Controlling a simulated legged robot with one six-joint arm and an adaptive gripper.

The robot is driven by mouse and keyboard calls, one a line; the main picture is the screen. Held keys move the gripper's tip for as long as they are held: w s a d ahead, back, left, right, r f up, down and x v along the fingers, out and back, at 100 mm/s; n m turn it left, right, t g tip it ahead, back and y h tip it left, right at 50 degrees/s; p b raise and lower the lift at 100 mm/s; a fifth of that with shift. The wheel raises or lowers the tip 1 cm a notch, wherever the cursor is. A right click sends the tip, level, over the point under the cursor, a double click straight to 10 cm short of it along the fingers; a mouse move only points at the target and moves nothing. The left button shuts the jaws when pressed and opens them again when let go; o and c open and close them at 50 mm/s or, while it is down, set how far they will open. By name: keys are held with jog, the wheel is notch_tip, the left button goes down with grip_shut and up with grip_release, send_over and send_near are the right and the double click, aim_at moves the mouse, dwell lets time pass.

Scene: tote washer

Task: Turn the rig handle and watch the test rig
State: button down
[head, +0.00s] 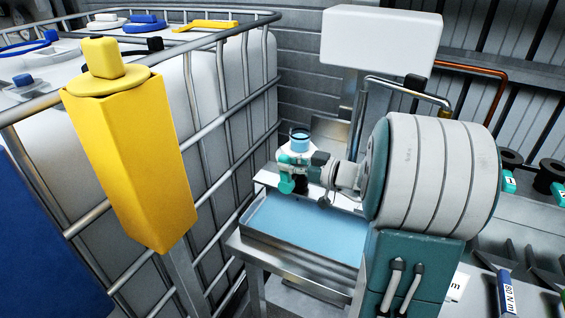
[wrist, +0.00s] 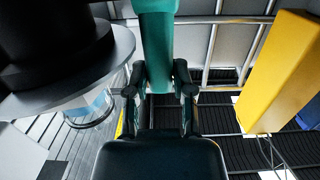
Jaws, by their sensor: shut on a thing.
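In the wrist view, my gripper (wrist: 160,75) is shut on the teal rig handle (wrist: 157,35), a bar that runs up between its two dark fingers. Left of it, a clear cup (wrist: 88,108) with some blue in it sits under a grey disc and a black cylinder, partly cut off by the frame. In the head view, the test rig's clear cylinder with a blue tint (head: 299,138) stands above a blue tray (head: 305,228). Small dark and teal parts crowd below the cylinder, so the grip on the handle is unclear there. No gauge reading is visible.
A yellow post (head: 135,160) stands in front of a caged white tank (head: 215,115) at left. A white box (head: 380,40) is behind the tray. Black-and-teal parts (head: 550,175) and a lettered blue bar (head: 505,293) lie at right.

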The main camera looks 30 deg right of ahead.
jog(key=shift+s+d+f+t, duration=0.15)
jog(key=shift+s+f+t, duration=0.15)
jog(key=shift+f, duration=0.05)
dwell(0.4)
jog(key=c, duration=0.5)
grip_release()
jog(key=shift+c, duration=0.2)
jog(key=shift+o, duration=0.3)
jog(key=shift+d+r+y, duration=0.1)
jog(key=shift+y, duration=0.2)
jog(key=v, duration=0.8)
